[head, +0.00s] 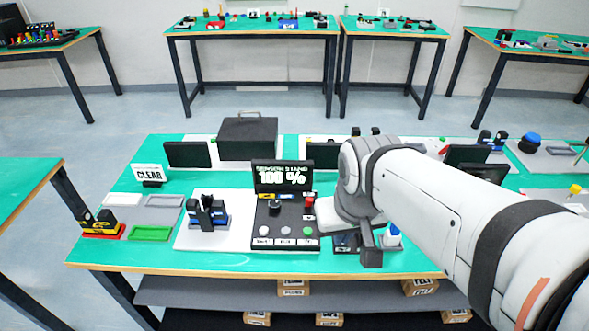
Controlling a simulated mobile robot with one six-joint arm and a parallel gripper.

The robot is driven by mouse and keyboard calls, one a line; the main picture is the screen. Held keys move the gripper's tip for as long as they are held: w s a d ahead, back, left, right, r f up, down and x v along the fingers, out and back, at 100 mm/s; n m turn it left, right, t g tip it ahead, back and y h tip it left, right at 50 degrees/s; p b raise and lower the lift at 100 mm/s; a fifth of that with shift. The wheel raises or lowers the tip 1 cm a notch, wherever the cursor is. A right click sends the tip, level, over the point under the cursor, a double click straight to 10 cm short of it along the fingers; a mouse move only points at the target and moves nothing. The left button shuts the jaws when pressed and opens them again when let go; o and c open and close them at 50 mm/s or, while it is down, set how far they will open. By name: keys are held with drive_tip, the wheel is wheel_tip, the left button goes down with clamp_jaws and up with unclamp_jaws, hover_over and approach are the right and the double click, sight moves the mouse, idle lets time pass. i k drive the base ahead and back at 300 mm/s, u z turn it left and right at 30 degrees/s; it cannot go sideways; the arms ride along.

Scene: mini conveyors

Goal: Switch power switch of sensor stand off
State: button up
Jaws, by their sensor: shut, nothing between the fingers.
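The sensor stand (264,225) is a dark panel on the near half of the green table. I cannot tell which control is the power switch; the small labels are unreadable. My gripper (371,258) is shut and empty. It points down to the right of the panel, apart from it, near the table's front edge. My arm hides what lies behind it.
A white plate with a black-and-blue device (207,213) stands left of the panel. A white-and-blue item (391,236) sits close to my gripper's right.

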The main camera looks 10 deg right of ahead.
sight(309, 201)
drive_tip(key=u, duration=0.3)
drive_tip(key=k, duration=0.3)
drive_tip(key=z, duration=2.15)
drive_tip(key=k, duration=1.25)
drive_tip(key=u, duration=1.85)
drive_tip(key=i, duration=1.05)
drive_tip(key=u, duration=0.1)
